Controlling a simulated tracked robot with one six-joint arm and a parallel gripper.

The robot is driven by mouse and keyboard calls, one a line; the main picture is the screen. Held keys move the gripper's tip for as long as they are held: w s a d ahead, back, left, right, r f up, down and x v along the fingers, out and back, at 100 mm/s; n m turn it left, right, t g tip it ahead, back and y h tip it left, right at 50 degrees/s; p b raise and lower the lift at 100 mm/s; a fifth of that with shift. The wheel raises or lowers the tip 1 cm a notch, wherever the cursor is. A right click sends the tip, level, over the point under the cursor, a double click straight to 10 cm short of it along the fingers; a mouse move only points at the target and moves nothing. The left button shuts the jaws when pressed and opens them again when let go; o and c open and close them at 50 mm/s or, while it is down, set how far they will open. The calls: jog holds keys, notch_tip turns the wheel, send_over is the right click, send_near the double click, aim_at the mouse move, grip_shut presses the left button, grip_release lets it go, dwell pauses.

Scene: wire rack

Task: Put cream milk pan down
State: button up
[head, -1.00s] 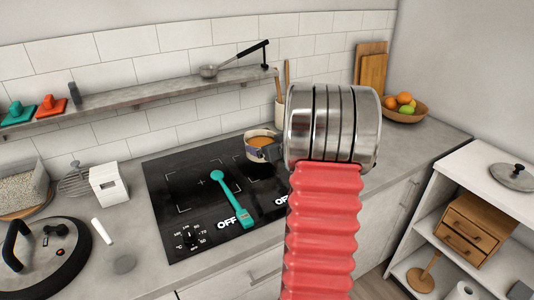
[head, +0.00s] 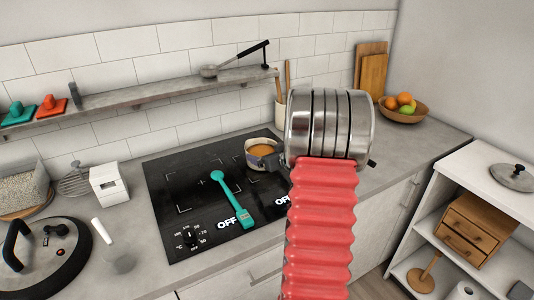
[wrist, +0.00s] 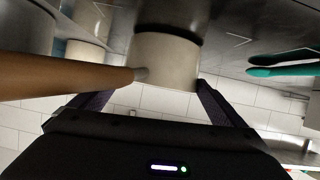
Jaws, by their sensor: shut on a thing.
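The cream milk pan (head: 251,147), with orange contents, is at the back right of the black cooktop (head: 185,215) in the head view. Its cream side (wrist: 165,62) is between the two dark fingers of my gripper (wrist: 152,95) in the wrist view. My gripper is shut on the pan. A wooden handle (wrist: 65,76) crosses the left of the wrist view to the cream side. My arm hides part of the gripper in the head view. I cannot tell whether the pan's base touches the cooktop.
A teal utensil (head: 230,195) lies across the cooktop. A wall shelf (head: 150,92) holds a small ladle-like pan (head: 210,71). A utensil crock (head: 281,115) stands behind my arm. A fruit bowl (head: 405,111) is at the right. The cooktop's left part is clear.

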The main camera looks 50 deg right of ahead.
jog(key=o, duration=1.5)
jog(key=shift+o, duration=0.2)
jog(key=shift+r, duration=0.1)
jog(key=shift+s+r, duration=0.1)
jog(key=shift+s, duration=0.15)
jog(key=v, duration=1.1)
jog(key=shift+s, duration=0.25)
jog(key=shift+a, duration=0.15)
